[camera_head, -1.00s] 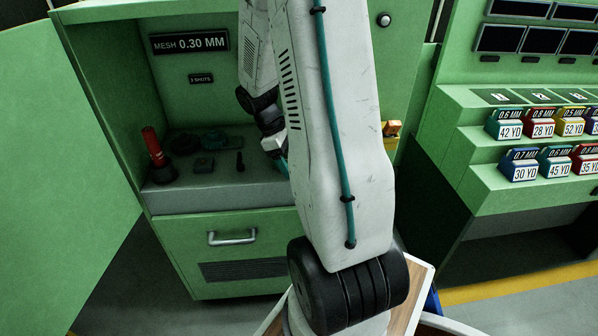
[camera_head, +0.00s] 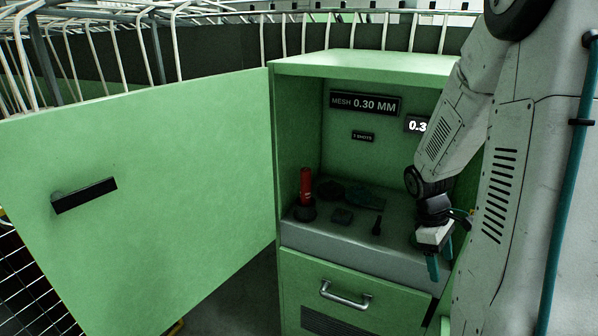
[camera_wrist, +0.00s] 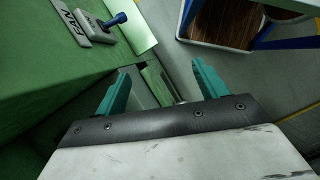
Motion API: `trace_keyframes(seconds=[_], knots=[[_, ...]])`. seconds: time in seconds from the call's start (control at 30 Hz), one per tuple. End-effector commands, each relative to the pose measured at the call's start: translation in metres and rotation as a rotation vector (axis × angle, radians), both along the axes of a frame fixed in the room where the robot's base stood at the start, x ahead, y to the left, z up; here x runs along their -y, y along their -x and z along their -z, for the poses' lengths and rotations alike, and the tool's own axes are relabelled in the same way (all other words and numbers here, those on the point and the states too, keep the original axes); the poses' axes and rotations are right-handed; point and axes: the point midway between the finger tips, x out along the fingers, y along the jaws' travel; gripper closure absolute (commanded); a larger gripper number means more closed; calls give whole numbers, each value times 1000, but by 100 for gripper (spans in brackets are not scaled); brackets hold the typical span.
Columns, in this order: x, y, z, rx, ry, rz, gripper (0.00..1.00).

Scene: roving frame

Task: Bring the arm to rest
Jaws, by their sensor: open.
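My gripper (camera_head: 440,262) hangs at the right front of the green cabinet's lit recess in the head view, below my bent white arm. Its teal fingers point down. In the wrist view my gripper (camera_wrist: 160,88) has its two teal fingers wide apart with nothing between them. Green panels and grey floor show past the fingers.
The green cabinet (camera_head: 375,65) stands with its door (camera_head: 150,190) swung wide to the left. A red-topped tool (camera_head: 306,188) and several dark items stand on its shelf. A drawer handle (camera_head: 345,297) is below.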

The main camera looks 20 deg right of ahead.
Motion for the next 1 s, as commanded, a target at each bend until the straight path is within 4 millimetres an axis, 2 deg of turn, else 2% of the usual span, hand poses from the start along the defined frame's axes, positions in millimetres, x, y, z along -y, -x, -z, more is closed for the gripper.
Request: trace_keyframes(seconds=[0.17, 0.27, 0.4, 0.6, 0.77, 1.0], knots=[[-1, 2, 0, -4, 10, 38, 28], [-13, 13, -1, -32, 14, 169, 28], [-45, 19, -32, -9, 47, 349, 28], [-101, 19, -82, 77, 77, 486, 28], [-153, 25, -123, 178, 66, 547, 28], [-222, 48, -169, 342, -11, 526, 28]])
